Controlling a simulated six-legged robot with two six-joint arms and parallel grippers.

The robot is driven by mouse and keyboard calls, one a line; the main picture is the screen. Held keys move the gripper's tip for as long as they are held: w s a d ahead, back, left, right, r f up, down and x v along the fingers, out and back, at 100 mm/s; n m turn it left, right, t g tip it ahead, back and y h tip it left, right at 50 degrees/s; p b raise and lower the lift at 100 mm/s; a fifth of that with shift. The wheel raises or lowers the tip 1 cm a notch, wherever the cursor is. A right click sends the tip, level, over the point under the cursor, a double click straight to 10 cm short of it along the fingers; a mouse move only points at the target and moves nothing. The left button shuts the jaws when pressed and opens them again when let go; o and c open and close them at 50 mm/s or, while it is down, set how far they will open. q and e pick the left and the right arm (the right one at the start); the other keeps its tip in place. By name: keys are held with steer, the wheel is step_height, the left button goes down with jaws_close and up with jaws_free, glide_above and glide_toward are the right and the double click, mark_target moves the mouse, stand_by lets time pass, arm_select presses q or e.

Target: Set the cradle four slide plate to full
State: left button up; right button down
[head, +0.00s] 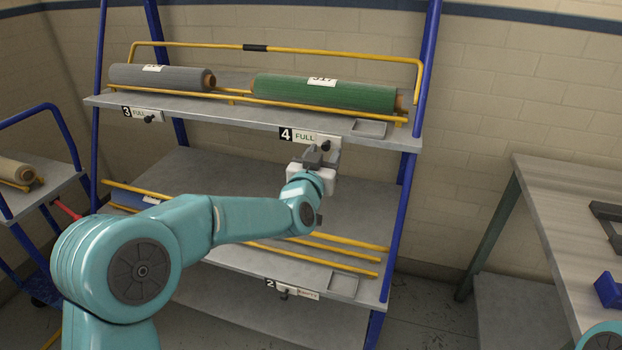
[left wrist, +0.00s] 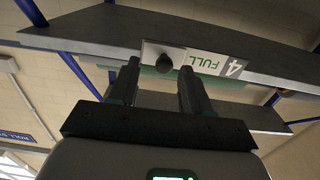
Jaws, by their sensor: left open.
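The cradle four slide plate (head: 308,138) is on the front edge of the upper shelf, beside the black number 4 label. It reads FULL and has a dark round knob (head: 325,146) toward its right end. In the left wrist view the plate (left wrist: 205,62) appears upside down, with its knob (left wrist: 164,63) ahead of the fingers. My left gripper (head: 322,152) is open, just below and in front of the plate. In the left wrist view the left gripper (left wrist: 158,85) has its fingers apart, with the knob beyond the gap between them. My right gripper is not in view.
A green roll (head: 325,93) lies in cradle four and a grey roll (head: 160,77) in cradle three. The cradle three plate (head: 146,115) also reads FULL. Yellow rails and the lower shelf (head: 345,285) are below. A workbench (head: 575,215) stands at right, a cart (head: 45,185) at left.

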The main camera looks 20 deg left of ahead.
arm_select(q)
steer(key=s+b, duration=0.1)
steer(key=s, duration=1.3)
steer(key=shift+a, duration=0.25)
steer(key=shift+a, duration=0.1)
